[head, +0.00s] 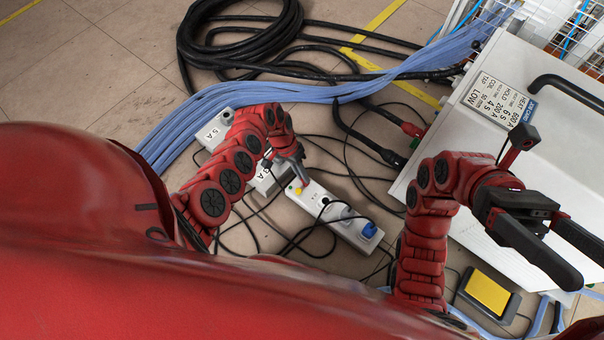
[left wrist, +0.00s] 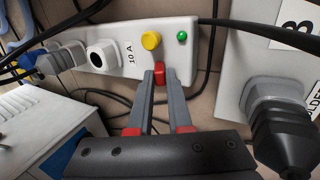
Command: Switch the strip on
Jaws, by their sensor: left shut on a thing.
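The white power strip (head: 312,198) lies on the floor in the middle of the head view. The left wrist view shows the strip (left wrist: 121,36) close up, with a "10 A" label, a round yellow button (left wrist: 151,41), a green lamp (left wrist: 182,36) and a red switch (left wrist: 159,68). Which way the switch is tilted cannot be told. My right gripper (head: 562,252) is open and empty, above the white machine.
The white heater cabinet (head: 452,146) stands at the right. A yellow pedal (head: 488,291) is at lower right. Black cables (head: 243,60) and blue hoses (head: 330,90) cross the floor.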

